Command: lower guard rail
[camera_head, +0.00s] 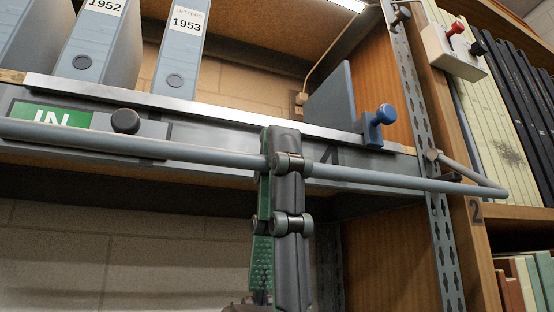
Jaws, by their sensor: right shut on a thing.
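The guard rail (400,181) is a long grey-blue tube. It crosses the front of the shelf from the left edge and bends back at the right to a pivot (432,155) on the perforated upright. My right gripper (278,150) comes up from below, its dark and green fingers upright. It is shut on the guard rail near the middle of the picture, and its fingers hide a short stretch of the tube. The rail stands in front of the shelf edge, a little below the metal strip. My left gripper is not in view.
Grey binders marked 1952 (98,50) and 1953 (180,55) stand on the shelf behind. A blue knob (383,116), a black knob (125,121) and a green IN label (50,116) sit along its edge. A switch box (452,52) hangs upper right. Below the shelf is open space.

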